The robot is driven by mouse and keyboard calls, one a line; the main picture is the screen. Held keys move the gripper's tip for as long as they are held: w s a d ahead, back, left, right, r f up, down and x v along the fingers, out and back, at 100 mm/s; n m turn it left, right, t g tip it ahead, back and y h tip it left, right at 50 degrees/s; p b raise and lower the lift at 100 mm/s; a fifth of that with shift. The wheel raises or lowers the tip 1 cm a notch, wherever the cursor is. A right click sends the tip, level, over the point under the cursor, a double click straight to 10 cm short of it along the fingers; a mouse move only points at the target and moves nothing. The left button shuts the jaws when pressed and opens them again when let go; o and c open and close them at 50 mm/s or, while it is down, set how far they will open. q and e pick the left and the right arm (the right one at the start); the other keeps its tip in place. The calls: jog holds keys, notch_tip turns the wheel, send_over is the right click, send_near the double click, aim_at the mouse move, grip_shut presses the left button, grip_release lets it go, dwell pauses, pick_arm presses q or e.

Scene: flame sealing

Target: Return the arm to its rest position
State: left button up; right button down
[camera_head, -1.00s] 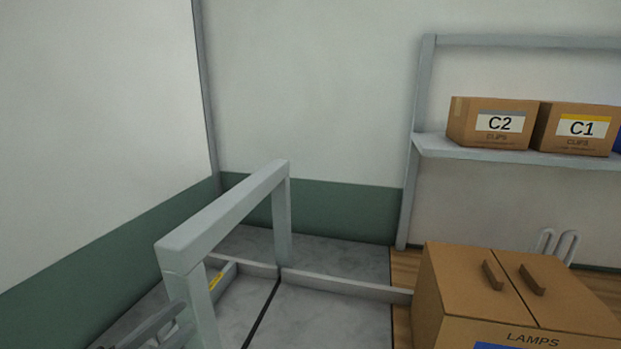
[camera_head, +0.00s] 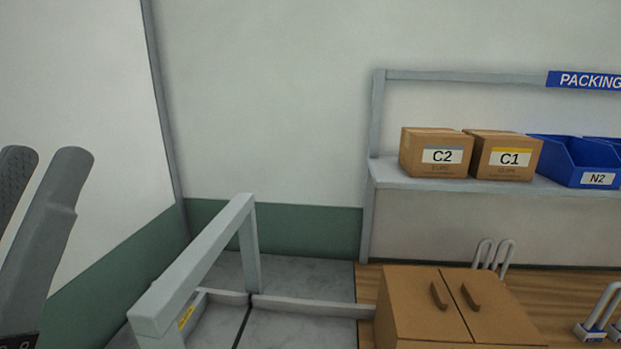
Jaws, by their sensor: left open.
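My left gripper (camera_head: 45,172) is large and close to the camera at the left edge of the head view. Its two grey fingers point up and stand apart, with nothing between them. It is in front of the white wall, left of the grey metal frame (camera_head: 196,262). The frame stands over the grey floor. My right gripper is not in view.
A brown carton (camera_head: 400,308) stands on a wooden bench top (camera_head: 543,290). Boxes C2 (camera_head: 425,168) and C1 (camera_head: 494,172) and a blue bin (camera_head: 580,160) sit on the shelf (camera_head: 470,187).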

pick_arm(q)
notch_tip(320, 180, up, 32)
jog(key=p, duration=2.9)
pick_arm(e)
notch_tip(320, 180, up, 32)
